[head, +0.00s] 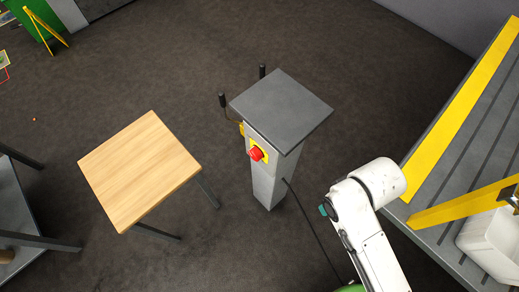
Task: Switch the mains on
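A grey pedestal (265,180) with a flat dark grey top (282,108) stands in the middle of the head view. On its front, below the top, a red knob (256,154) sits on a yellow plate (266,146). It looks like the mains switch; I cannot tell its setting. Two black-handled levers, one at the left (222,101) and one behind (262,72), stick up beside the top. My white arm shows at the lower right, apart from the pedestal. My gripper is not in view.
A wooden-topped table (139,169) stands left of the pedestal. A grey bench (470,160) with a yellow strip (465,105) and a white container (492,243) is at the right. A dark cable (311,227) runs from the pedestal toward the bottom. The floor behind is mostly clear.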

